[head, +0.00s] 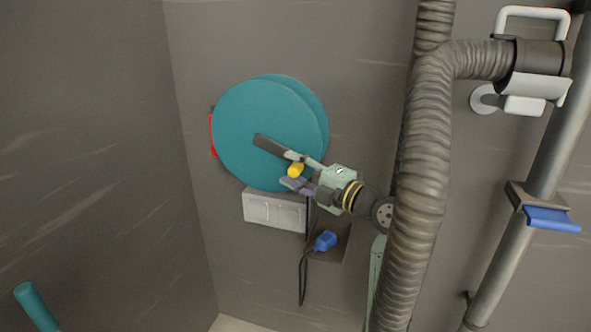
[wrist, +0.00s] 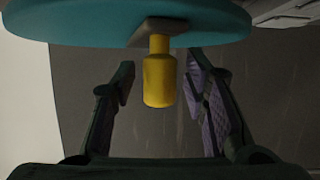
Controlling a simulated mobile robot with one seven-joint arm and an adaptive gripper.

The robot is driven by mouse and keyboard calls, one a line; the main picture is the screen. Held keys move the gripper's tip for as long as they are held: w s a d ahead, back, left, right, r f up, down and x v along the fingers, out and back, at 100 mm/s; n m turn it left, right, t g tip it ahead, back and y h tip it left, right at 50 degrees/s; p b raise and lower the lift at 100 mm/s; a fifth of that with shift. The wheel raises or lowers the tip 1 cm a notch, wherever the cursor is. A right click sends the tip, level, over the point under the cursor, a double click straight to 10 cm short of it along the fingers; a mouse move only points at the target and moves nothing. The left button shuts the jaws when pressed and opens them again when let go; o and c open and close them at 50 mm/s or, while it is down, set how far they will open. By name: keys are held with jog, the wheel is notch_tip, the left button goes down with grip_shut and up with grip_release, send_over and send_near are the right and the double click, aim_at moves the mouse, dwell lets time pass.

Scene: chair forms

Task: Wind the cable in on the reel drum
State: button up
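A large teal reel drum (head: 255,125) is mounted on the grey wall in the head view; its rim (wrist: 80,22) crosses the top of the wrist view. A dark crank arm (head: 271,146) lies on its face and ends in a yellow handle (head: 295,170). In the wrist view the yellow handle (wrist: 159,80) stands between my two fingers, with visible gaps on both sides. My gripper (head: 293,170) is open around the handle. A black cable (head: 302,275) hangs below the drum, beside a blue plug (head: 325,240).
A thick ribbed hose (head: 428,150) runs down just right of my gripper, close to my arm. A light grey box (head: 274,208) sits on the wall under the drum. A pipe with a blue clamp (head: 552,219) stands at the right.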

grip_shut()
dwell(0.7)
